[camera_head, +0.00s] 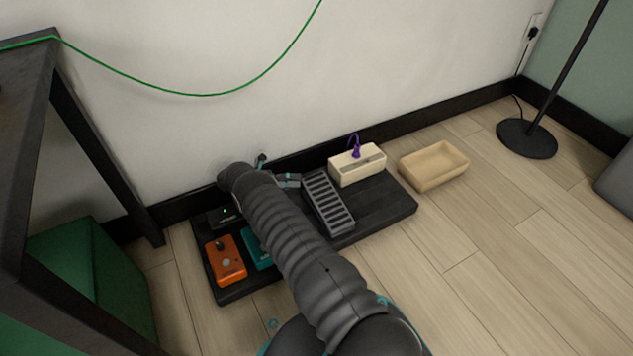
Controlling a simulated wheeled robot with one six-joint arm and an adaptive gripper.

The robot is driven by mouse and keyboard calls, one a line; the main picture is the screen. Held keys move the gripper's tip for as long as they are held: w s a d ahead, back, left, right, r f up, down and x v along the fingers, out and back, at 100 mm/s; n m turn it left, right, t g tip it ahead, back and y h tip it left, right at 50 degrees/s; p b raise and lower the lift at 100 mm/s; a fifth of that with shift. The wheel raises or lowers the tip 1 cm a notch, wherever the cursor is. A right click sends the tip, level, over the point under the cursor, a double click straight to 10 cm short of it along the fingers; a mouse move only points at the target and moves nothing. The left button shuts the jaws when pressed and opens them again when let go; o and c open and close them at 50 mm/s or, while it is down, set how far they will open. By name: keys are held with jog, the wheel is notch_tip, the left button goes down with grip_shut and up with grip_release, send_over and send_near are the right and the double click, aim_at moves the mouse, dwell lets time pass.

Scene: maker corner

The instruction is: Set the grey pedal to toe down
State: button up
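The grey pedal (329,204) is a long treadle with dark ridges. It sits on the dark pedalboard (375,216) on the floor, with its far end towards the wall. I cannot tell its tilt clearly from this view. My arm reaches over the board from below, and its wrist bends to the right near the wall. My gripper (289,181) is at the far left corner of the grey pedal, very close to it. Whether it touches the pedal is unclear. The gripper is small and partly hidden by my arm, so its fingers cannot be made out.
An orange pedal (226,262), a partly hidden teal pedal (257,248) and a small black box (221,217) are left of my arm. A cream power strip (357,166) with a purple plug stands right of the grey pedal. A beige tray (434,167) and lamp base (527,139) are further right.

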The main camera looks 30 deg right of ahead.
aim_at(317, 179)
jog(key=shift+d+f+h, duration=0.15)
jog(key=shift+d+h, duration=0.25)
jog(key=shift+d, duration=0.4)
jog(key=shift+x, duration=3.3)
grip_shut()
